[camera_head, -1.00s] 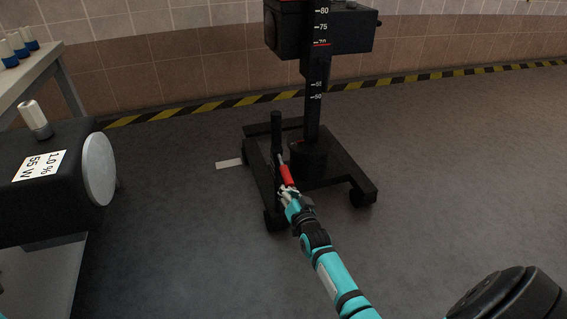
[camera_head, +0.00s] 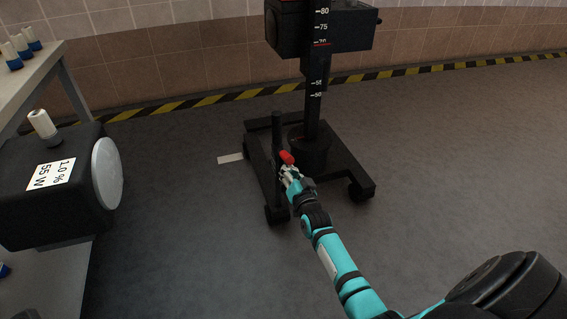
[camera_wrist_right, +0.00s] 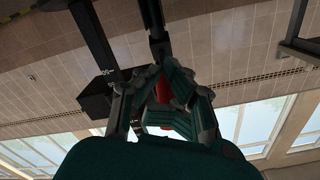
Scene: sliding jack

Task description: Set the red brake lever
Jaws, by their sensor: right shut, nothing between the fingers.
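The red brake lever (camera_head: 287,157) sits low on the black sliding jack (camera_head: 345,165), beside its short black post. In the head view its red grip now shows tilted up and to the left, just above my right gripper (camera_head: 287,173). The right gripper is shut with nothing between its fingers, and its tips are close under the lever; I cannot tell if they touch. In the right wrist view the red lever (camera_wrist_right: 161,84) shows partly behind the fingers of my right gripper (camera_wrist_right: 165,82). My left gripper is not in view.
The jack stands on a wheeled black base on open grey floor. A white strip (camera_head: 230,158) lies left of it. A black device with a label (camera_head: 50,173) and a table (camera_head: 32,88) stand at the left. A yellow-black stripe (camera_head: 215,103) runs along the wall.

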